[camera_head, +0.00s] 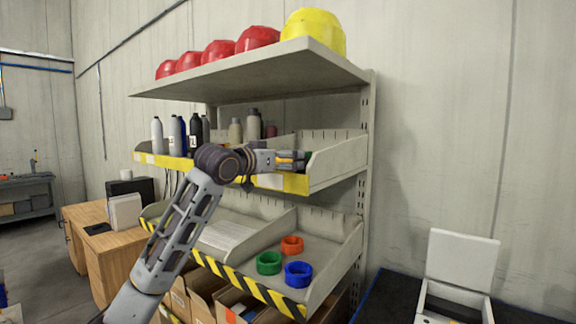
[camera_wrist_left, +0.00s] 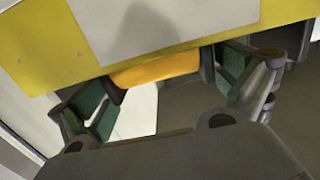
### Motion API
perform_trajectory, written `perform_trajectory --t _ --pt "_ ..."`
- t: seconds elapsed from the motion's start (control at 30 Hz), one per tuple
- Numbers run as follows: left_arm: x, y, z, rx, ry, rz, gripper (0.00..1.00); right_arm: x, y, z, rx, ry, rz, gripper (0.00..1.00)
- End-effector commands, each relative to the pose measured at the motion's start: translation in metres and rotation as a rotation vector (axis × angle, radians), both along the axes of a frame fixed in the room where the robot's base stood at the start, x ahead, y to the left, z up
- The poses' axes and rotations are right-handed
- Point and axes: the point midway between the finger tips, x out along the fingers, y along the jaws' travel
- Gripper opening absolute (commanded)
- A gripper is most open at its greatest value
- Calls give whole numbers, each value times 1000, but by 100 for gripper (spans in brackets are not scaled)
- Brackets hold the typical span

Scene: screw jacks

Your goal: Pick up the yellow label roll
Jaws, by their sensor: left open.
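The yellow label roll (camera_wrist_left: 155,68) shows in the left wrist view as an orange-yellow band between the fingertips of my left gripper (camera_wrist_left: 162,82). Its upper part is hidden behind the shelf's yellow front strip. The green-padded fingers are open, one on each side of the roll; I cannot tell whether they touch it. In the head view my left gripper (camera_head: 298,160) reaches into the middle shelf just above its front edge. A small orange-yellow patch of the roll (camera_head: 285,154) shows there, mostly hidden by the gripper. My right gripper is in neither view.
The middle shelf's yellow front strip (camera_head: 296,184) lies just below my gripper, with a divider wall (camera_head: 338,162) to the right. Several bottles (camera_head: 180,138) stand left. Orange (camera_head: 292,246), green (camera_head: 269,263) and blue (camera_head: 298,275) rolls lie on the lower shelf. Helmets (camera_head: 314,32) sit on top.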

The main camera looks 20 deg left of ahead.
Motion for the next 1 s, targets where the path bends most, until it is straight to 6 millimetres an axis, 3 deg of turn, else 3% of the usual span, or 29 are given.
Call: perform_trajectory --t 0.3,0.8,1.0 --pt "22 -8 0 0 1 -1 100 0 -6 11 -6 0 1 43" --pt "24 -9 -1 0 0 0 100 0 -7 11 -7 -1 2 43" --pt "24 -9 -1 0 0 0 77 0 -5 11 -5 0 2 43"
